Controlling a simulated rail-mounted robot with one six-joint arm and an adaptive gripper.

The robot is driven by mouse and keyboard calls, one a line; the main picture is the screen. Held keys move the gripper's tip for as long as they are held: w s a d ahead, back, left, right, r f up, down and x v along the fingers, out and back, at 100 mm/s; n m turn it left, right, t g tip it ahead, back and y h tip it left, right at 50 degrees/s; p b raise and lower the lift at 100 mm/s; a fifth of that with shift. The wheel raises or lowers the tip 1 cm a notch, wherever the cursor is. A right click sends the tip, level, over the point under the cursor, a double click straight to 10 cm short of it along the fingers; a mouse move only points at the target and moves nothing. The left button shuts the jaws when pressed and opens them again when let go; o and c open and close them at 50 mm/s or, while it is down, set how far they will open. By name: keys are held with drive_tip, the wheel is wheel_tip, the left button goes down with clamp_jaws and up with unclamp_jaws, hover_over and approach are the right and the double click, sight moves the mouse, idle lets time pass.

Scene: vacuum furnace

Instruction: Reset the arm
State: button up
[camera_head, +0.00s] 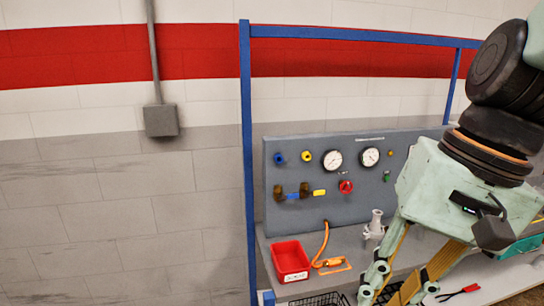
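My gripper (393,294) hangs at the right, below my dark wrist joints, pointing down and to the left. It has a pale green body and yellowish finger links. Its fingertips are cut off by the bottom edge of the picture, so I cannot tell how far apart they are or whether anything is between them. The gripper body covers part of the bench behind it and the lower right of the grey gauge panel (290,220).
A blue frame post (247,150) stands left. A grey wall box (161,120) hangs further left.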

drive_tip(key=s+d+r+n+t+h, duration=0.2)
drive_tip(key=s+d+n+t+h, duration=0.1)
drive_tip(key=s, duration=0.3)
drive_tip(key=shift+s+d+n, duration=0.2)
drive_tip(key=shift+d+n, duration=0.2)
drive_tip(key=shift+d, duration=0.4)
drive_tip(key=shift+r, duration=0.1)
idle(1.5)
